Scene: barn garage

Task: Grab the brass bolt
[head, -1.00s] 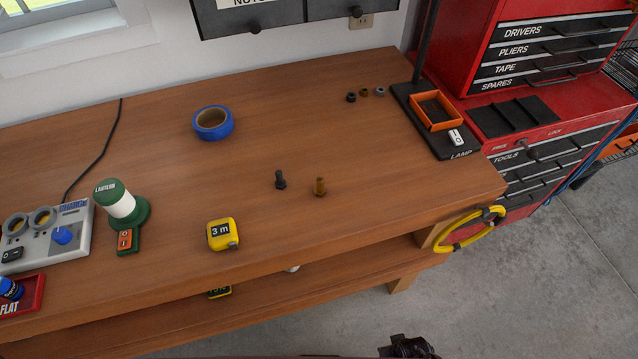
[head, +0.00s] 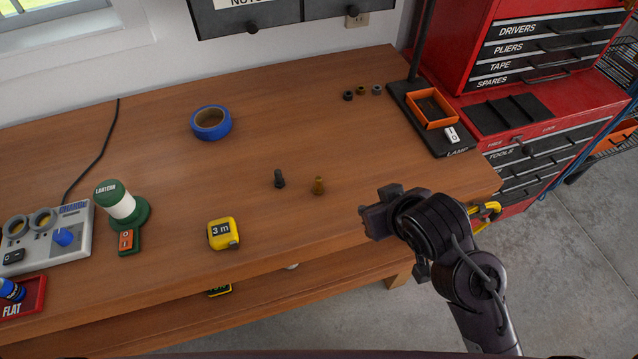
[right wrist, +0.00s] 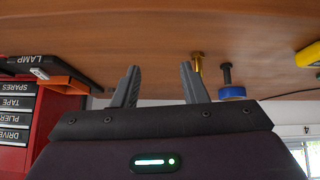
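The brass bolt (head: 318,186) stands upright on the wooden workbench (head: 290,130), just right of a dark bolt (head: 279,179). My right gripper (head: 372,213) is at the bench's front edge, right of the brass bolt and apart from it. In the right wrist view its two fingers (right wrist: 158,86) are spread with nothing between them. That view is upside down. The brass bolt (right wrist: 198,62) shows there just beyond the right-hand finger, with the dark bolt (right wrist: 227,74) farther right. My left gripper is not in view.
A yellow tape measure (head: 223,233) and a blue tape roll (head: 211,123) lie left of the bolts. Several small nuts (head: 361,91) and an orange tray (head: 432,109) on the lamp base are at the back right. The bench around the bolts is clear.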

